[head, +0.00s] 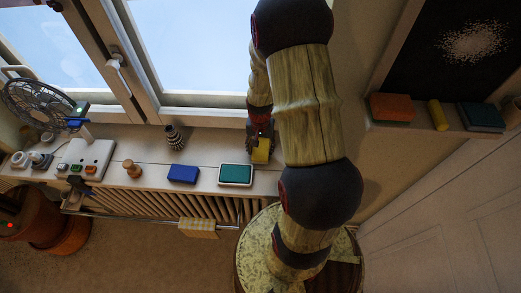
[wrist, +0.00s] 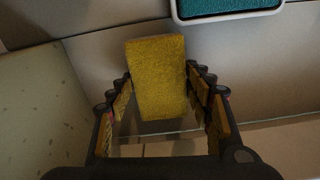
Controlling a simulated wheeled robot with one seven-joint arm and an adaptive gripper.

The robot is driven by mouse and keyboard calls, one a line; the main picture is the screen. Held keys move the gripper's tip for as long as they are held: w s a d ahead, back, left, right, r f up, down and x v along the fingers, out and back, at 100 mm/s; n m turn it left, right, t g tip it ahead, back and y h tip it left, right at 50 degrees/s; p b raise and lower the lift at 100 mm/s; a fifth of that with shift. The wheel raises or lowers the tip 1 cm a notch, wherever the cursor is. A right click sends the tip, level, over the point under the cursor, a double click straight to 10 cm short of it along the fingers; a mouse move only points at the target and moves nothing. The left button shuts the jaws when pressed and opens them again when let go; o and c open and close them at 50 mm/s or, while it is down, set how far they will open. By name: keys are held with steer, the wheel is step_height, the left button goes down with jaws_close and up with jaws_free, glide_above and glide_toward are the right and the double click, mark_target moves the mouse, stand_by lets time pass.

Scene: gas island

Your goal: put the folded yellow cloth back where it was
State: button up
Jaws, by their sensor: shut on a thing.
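The folded yellow cloth (wrist: 158,80) shows as a thick, fuzzy yellow block in the wrist view. My gripper (wrist: 160,76) is shut on it, with a finger along each long side. In the head view the cloth (head: 261,151) is at the right part of the window sill (head: 205,160), below my gripper (head: 260,137). I cannot tell whether it touches the sill. My arm hides the sill to its right.
A green pad with a white rim (head: 236,174) lies just left of the cloth, and a blue block (head: 183,174) further left. A dark ribbed object (head: 174,137) and a wooden knob (head: 132,169) stand on the sill. A tan cloth (head: 197,228) hangs on the rail below.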

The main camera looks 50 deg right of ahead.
steer(key=shift+f, duration=0.5)
steer(key=shift+f, duration=0.15)
steer(key=o, duration=1.6)
